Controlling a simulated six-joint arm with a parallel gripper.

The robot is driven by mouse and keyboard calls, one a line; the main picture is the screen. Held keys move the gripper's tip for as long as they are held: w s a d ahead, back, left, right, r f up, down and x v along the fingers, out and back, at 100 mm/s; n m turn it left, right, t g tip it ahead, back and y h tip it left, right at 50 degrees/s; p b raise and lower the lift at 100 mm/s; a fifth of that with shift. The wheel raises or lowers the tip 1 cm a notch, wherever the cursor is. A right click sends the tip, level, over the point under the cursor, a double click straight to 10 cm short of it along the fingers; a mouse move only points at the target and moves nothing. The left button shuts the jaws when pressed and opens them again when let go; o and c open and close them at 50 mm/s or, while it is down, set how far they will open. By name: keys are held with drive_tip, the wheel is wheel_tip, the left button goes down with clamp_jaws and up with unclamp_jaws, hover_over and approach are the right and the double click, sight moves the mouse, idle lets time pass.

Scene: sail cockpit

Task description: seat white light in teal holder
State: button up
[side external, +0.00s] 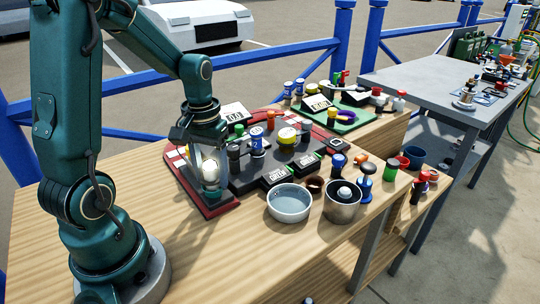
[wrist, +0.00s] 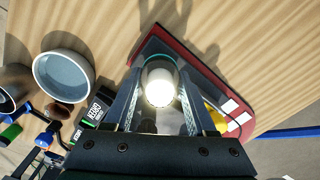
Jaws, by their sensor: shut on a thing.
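The white light (side external: 210,171) is a bright, rounded bulb held between the fingers of my gripper (side external: 208,180), over the left end of the red-edged board (side external: 216,211). In the wrist view the light (wrist: 160,86) sits between the two fingers of my gripper (wrist: 160,92), which are shut on it. A thin teal arc, likely the rim of the teal holder (wrist: 153,59), shows just past the light's far side. The rest of the holder is hidden by the light and fingers. I cannot tell whether the light touches or sits in it.
A grey-blue bowl (side external: 289,202) and a metal pot (side external: 342,208) stand in front of the board. Black labelled boxes (side external: 280,174) and several coloured knobs crowd the board to the right. Bare wood lies at the table's front left.

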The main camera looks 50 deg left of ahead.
drive_tip(key=shift+r, duration=0.3)
drive_tip(key=shift+r, duration=0.3)
drive_tip(key=shift+f, duration=0.75)
idle(0.7)
drive_tip(key=shift+r, duration=0.3)
drive_tip(key=shift+r, duration=0.35)
drive_tip(key=shift+r, duration=0.15)
drive_tip(key=shift+f, duration=0.85)
idle(0.7)
